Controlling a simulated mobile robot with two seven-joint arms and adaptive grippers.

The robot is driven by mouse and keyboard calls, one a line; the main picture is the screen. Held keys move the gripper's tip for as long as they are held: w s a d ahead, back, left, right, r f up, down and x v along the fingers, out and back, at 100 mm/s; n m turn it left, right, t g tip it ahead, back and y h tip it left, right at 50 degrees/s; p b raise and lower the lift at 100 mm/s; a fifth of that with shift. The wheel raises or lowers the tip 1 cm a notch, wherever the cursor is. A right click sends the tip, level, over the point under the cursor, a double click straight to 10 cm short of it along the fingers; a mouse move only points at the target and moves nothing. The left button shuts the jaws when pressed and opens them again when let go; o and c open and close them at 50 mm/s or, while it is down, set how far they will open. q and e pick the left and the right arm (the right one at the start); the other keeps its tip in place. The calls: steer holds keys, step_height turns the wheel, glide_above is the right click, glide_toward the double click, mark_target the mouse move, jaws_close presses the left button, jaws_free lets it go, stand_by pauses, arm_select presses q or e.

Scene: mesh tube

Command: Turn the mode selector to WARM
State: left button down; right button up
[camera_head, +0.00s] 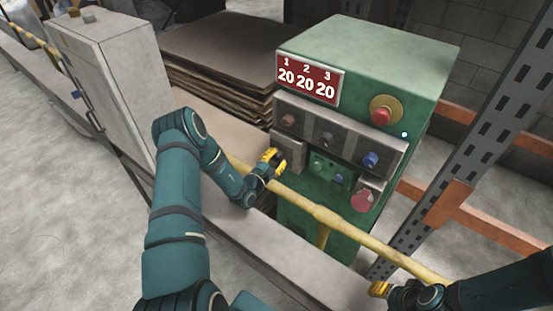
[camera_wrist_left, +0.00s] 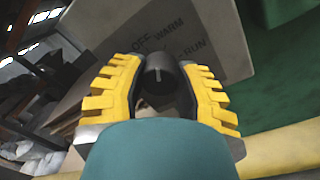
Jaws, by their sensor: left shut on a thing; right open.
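The mode selector (camera_wrist_left: 161,78) is a dark round knob on a grey plate (camera_wrist_left: 215,35) printed OFF, WARM and RUN. A pale line on the knob points roughly up in the left wrist view, towards the area of OFF and WARM; I cannot tell exactly which. My left gripper (camera_head: 272,162) is at the grey box (camera_head: 291,150) on the left side of the green machine. Its yellow fingers (camera_wrist_left: 160,88) are closed around the knob's two sides. In the head view the gripper hides the knob. My right gripper (camera_head: 383,290) is open at the lower right, away from the machine.
The green machine (camera_head: 400,50) has a 20 20 20 display (camera_head: 308,80), several knobs and a red button (camera_head: 381,112). A yellow rail (camera_head: 350,228) crosses in front. A steel upright (camera_head: 480,130) with orange beams stands right; a grey cabinet (camera_head: 110,80) stands left.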

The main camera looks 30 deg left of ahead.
arm_select(q)
steer(key=shift+f+m, duration=0.1)
steer(key=shift+m, duration=1.1)
steer(key=c, duration=0.6)
jaws_free()
steer(key=s, duration=1.2)
steer(key=shift+a+f, duration=0.2)
steer(key=shift+a, duration=0.05)
steer(key=shift+d, duration=0.1)
